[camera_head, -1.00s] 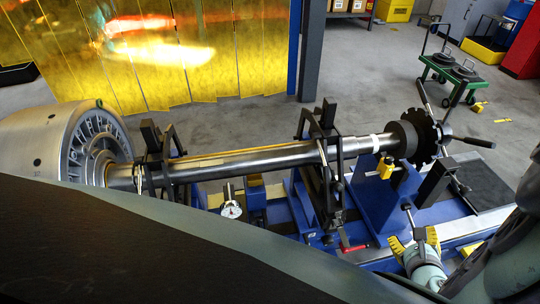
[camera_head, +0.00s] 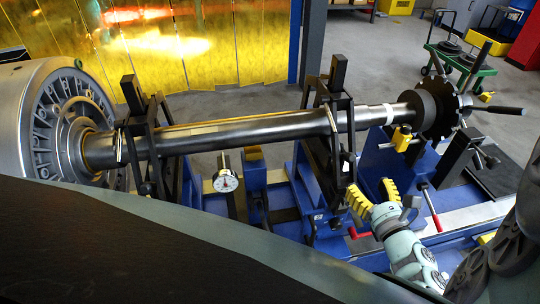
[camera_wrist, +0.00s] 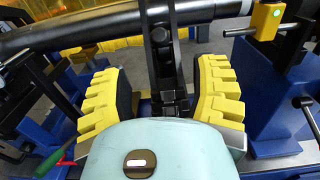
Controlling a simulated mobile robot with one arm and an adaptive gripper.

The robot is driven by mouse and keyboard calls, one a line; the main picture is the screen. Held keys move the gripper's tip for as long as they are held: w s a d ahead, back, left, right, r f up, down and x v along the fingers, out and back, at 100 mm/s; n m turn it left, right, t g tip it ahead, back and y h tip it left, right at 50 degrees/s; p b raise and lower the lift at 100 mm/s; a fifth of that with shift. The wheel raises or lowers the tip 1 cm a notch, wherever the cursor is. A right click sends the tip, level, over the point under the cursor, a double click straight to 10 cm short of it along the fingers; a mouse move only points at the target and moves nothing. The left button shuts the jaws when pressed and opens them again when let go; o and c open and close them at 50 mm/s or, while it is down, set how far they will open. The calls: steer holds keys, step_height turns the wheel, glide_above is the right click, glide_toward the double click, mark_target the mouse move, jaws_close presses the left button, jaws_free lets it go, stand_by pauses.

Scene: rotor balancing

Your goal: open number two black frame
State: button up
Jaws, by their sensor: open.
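Two black frames stand around the long steel shaft (camera_head: 245,132). The left black frame (camera_head: 130,92) is near the big grey disc. The right black frame (camera_head: 338,75) is near the shaft's middle right. I see no number on either, so I cannot tell which is number two. My gripper (camera_head: 374,193), with yellow ridged fingers, is open just right of the right frame's lower part and below the shaft. In the wrist view, an upright black bar (camera_wrist: 162,65) with a bolt shows between the spread fingers, beyond the palm; I see no contact.
A dial gauge (camera_head: 226,182) stands under the shaft between the frames. Red-handled levers (camera_head: 360,233) are close to my gripper. Blue supports (camera_head: 372,165) fill the space below.

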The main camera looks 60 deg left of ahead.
mark_target(351, 158)
steer(key=b+x, duration=0.1)
steer(key=x, duration=0.9)
steer(key=shift+a, duration=0.15)
steer(key=shift+o, duration=0.2)
jaws_close()
